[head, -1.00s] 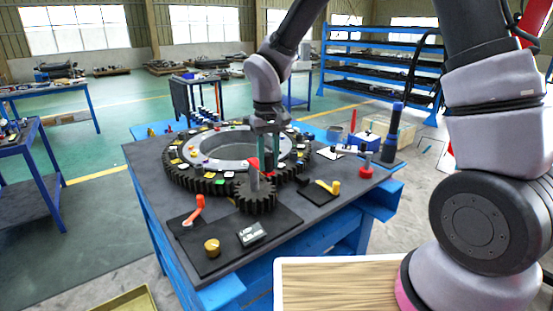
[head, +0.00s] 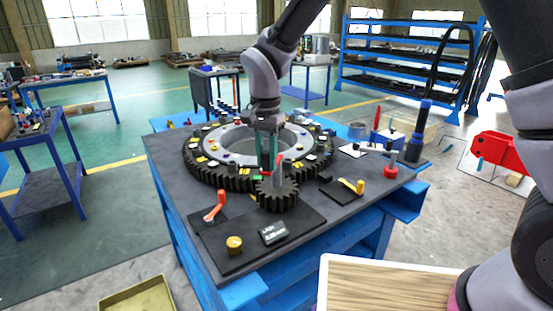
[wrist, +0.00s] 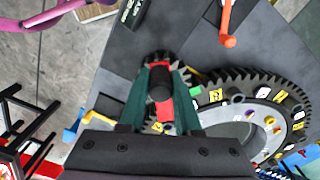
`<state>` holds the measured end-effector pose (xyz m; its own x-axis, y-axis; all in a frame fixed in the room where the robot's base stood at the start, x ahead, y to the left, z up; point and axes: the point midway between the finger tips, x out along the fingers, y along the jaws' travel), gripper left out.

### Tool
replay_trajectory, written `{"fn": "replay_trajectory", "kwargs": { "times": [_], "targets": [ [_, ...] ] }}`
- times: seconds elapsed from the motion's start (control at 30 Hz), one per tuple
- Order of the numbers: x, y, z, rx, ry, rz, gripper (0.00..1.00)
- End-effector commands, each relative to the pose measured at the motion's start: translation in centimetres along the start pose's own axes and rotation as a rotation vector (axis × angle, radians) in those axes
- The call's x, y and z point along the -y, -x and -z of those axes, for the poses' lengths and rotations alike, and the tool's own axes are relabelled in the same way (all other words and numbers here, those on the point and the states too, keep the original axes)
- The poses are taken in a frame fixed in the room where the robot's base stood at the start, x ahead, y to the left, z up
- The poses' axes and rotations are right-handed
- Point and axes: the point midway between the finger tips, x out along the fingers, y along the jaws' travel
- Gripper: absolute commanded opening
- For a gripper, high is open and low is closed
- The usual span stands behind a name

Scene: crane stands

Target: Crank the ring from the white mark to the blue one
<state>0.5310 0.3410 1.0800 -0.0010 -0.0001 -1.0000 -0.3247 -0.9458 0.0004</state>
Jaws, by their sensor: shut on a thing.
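The ring (head: 190,168) is a large dark-toothed gear with a pale inner band and many coloured tags, lying flat on the bench. A small dark pinion gear (head: 278,194) meshes with its near edge. My gripper (head: 269,170) is above the pinion, its green fingers closed around the dark upright crank handle (wrist: 161,87). Red pieces show beside the handle in the wrist view. I cannot tell which tags are the task's marks. My arm and gripper hide part of the ring.
A yellow-handled crank (head: 352,186) lies right of the pinion. A red-based post (head: 391,165) and a dark blue-topped cylinder (head: 420,130) stand farther right.

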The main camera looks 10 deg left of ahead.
Motion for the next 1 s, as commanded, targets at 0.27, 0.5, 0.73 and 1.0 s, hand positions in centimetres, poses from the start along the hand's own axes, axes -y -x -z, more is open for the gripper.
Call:
{"fn": "replay_trajectory", "kwargs": {
  "times": [0.27, 0.5, 0.73, 1.0],
  "targets": [
    [2.4, 0.1, -0.2, -0.001, -0.258, 0.005, 0.0],
    [4.1, 0.1, 0.2, -0.001, -0.479, 0.005, 0.0],
    [5.3, 0.1, 0.7, -0.001, -0.648, 0.005, 0.0],
    [6.1, 0.1, 1.3, -0.001, -0.769, 0.005, 0.0]
  ]
}}
